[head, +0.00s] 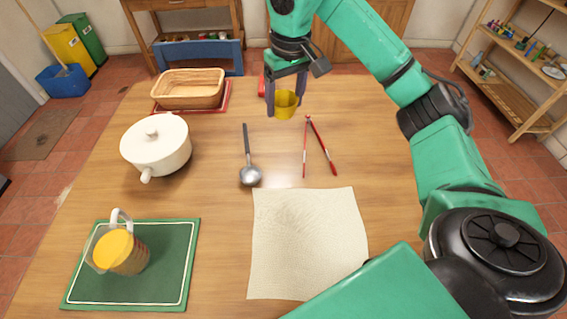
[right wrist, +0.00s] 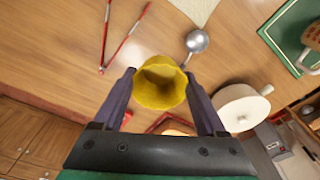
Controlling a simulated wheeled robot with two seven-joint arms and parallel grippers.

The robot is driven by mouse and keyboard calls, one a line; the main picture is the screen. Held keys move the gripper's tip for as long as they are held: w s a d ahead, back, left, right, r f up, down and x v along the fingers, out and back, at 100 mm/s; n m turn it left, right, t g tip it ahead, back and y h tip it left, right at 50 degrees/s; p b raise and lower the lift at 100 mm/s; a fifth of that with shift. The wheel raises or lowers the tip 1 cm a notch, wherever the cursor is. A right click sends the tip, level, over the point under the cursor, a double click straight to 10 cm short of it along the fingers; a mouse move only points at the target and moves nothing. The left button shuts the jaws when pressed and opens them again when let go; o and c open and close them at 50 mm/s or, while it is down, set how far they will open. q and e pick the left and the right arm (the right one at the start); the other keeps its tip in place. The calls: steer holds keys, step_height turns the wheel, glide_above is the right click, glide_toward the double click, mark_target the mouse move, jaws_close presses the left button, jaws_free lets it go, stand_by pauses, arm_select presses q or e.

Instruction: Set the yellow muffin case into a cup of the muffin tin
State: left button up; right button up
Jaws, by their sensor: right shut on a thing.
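The yellow muffin case (head: 286,104) is held in my right gripper (head: 286,110), above the far part of the wooden table. In the right wrist view the case (right wrist: 160,83) sits between the two fingers, its open mouth showing. My right gripper (right wrist: 160,100) is shut on it. No muffin tin can be made out for certain. A small red thing (head: 262,87) shows just behind the right gripper, mostly hidden by it. My left gripper is in neither view.
Red tongs (head: 320,145) and a ladle (head: 249,172) lie mid-table. A white lidded pot (head: 156,145) and a wicker basket (head: 190,88) on a red tray (head: 222,108) stand left. A jug (head: 120,250) stands on a green mat (head: 165,285). A cream cloth (head: 307,245) lies in front.

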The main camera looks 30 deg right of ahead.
steer(key=b, duration=0.3)
glide_above(284, 169)
step_height(284, 169, down, 8)
steer(key=f, duration=0.8)
steer(key=f+p, duration=0.1)
steer(key=f, duration=0.4)
steer(key=shift+s, duration=0.25)
steer(key=shift+f, duration=0.4)
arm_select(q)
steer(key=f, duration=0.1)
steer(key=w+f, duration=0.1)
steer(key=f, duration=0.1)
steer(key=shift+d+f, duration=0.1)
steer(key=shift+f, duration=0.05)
arm_select(e)
steer(key=o, duration=1.2)
steer(key=shift+o, duration=0.2)
